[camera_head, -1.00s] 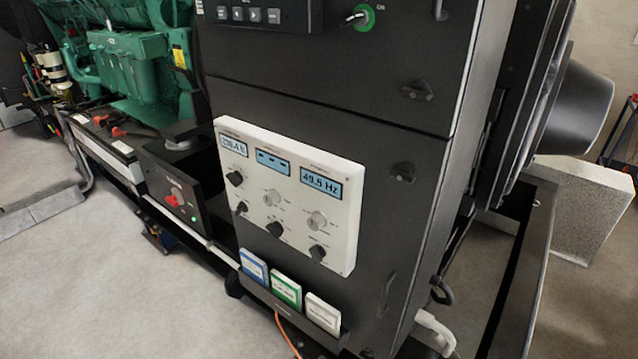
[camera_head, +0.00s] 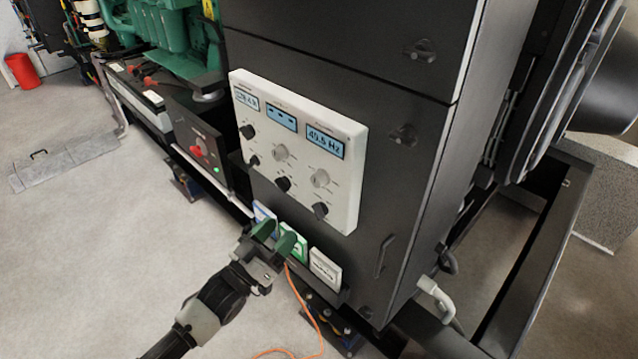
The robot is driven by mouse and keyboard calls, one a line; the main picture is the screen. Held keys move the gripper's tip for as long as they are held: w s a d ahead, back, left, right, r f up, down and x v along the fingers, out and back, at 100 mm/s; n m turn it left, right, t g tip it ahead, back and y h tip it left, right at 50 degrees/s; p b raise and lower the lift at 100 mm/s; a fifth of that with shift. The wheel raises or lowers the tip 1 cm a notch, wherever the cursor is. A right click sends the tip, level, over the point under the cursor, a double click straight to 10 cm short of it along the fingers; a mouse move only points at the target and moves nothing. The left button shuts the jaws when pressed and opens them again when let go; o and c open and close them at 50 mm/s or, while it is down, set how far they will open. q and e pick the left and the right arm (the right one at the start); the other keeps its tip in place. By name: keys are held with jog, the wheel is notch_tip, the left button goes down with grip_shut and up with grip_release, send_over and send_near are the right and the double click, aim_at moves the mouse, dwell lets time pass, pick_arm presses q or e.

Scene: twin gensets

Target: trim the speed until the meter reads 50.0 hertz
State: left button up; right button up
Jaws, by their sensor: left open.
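The white control panel (camera_head: 300,190) is on the dark cabinet's front. Its right meter (camera_head: 325,142) shows what looks like 49.5 Hz. The left meter (camera_head: 247,100) is too small to read surely. A middle display (camera_head: 282,118) sits between them. My right gripper is not in view.
A holder below the panel carries a blue card (camera_head: 264,215), a green card (camera_head: 297,251) partly hidden by my gripper, and a white card (camera_head: 325,266). An orange cable (camera_head: 303,305) hangs to the floor. A black box with a red switch (camera_head: 196,150) stands left.

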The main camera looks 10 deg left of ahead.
aim_at(315, 183)
pick_arm(q)
jog(key=shift+h, duration=0.7)
jog(key=w+d+r+p, duration=0.1)
jog(key=w+d+r, duration=0.1)
jog(key=w+d+r+p, duration=0.1)
jog(key=w+d+r, duration=0.1)
jog(key=w, duration=0.1)
jog(key=w+d+r+p, duration=0.1)
jog(key=w+r, duration=0.2)
jog(key=shift+d+p, duration=0.35)
jog(key=shift+d, duration=0.05)
jog(key=c, duration=0.9)
jog(key=shift+m, duration=0.3)
jog(key=shift+c, duration=0.2)
